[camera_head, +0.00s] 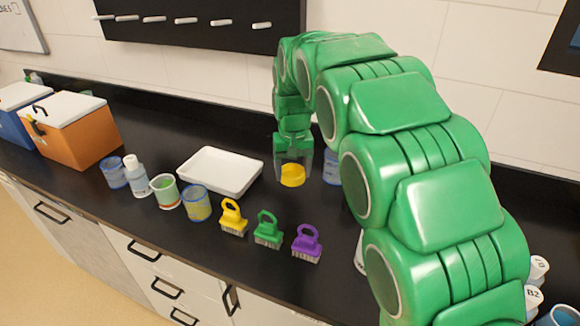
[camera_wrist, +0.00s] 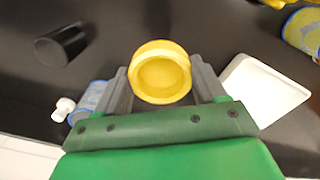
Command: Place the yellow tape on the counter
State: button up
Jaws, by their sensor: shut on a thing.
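The yellow tape (camera_head: 292,176) is a short round piece over the black counter (camera_head: 262,272), right of the white tray. My gripper (camera_head: 293,172) points down and is shut on the tape, with one finger at each side. In the wrist view the yellow tape (camera_wrist: 160,73) sits between the two grey fingertips of my gripper (camera_wrist: 162,80), its round face toward the camera. I cannot tell whether its underside touches the counter.
A white tray (camera_head: 220,171) lies left of the gripper. Yellow (camera_head: 233,218), green (camera_head: 267,230) and purple (camera_head: 307,244) brushes stand in front. Several cups and a bottle (camera_head: 135,176) stand left, near an orange cooler (camera_head: 72,131). A dark cylinder (camera_wrist: 60,46) shows in the wrist view.

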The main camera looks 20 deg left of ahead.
jog(key=shift+s+d+r, duration=0.45)
jog(key=shift+s+d, duration=0.15)
jog(key=shift+s, duration=0.2)
jog(key=shift+s+d+r, duration=0.4)
jog(key=shift+s+d, duration=0.15)
jog(key=shift+s, duration=0.25)
